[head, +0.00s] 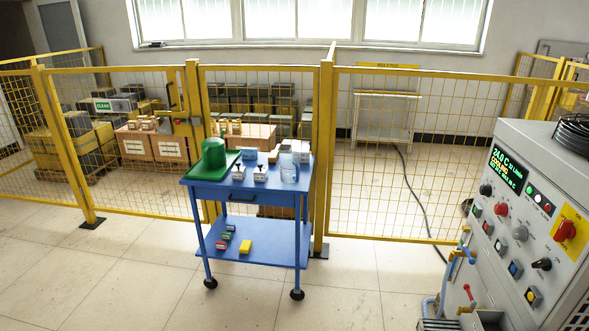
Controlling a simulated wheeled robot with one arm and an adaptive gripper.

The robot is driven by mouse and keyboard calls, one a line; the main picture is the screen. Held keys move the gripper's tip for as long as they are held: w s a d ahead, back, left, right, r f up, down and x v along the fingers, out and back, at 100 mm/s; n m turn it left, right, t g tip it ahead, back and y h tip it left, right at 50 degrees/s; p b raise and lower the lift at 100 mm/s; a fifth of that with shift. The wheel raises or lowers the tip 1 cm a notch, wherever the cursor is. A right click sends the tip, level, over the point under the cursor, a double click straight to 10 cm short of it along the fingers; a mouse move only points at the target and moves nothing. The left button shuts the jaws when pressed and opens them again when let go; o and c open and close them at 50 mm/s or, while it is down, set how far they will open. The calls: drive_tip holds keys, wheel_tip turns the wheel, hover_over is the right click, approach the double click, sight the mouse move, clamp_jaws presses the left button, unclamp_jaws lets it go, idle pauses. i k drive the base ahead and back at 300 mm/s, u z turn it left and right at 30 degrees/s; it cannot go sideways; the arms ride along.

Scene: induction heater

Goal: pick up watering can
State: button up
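A green, rounded, can-like object (213,152) stands at the left end of the blue cart's top (215,190). It is the only thing in view that could be the watering can, but I cannot make out a clear spout or handle. A flat green piece (200,171), perhaps a tray or part of the same object, lies under and beside it. My gripper is not in view.
Small white-labelled boxes (261,174) and a clear container (289,169) share the cart top. Small coloured blocks (245,247) lie on its lower shelf. A yellow mesh fence (265,95) stands behind. A grey control console (530,215) is at right. Floor in front is clear.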

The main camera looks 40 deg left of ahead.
sight(212, 149)
drive_tip(key=u, duration=2.05)
drive_tip(key=i, duration=0.95)
drive_tip(key=u, duration=0.3)
drive_tip(key=i, duration=2.35)
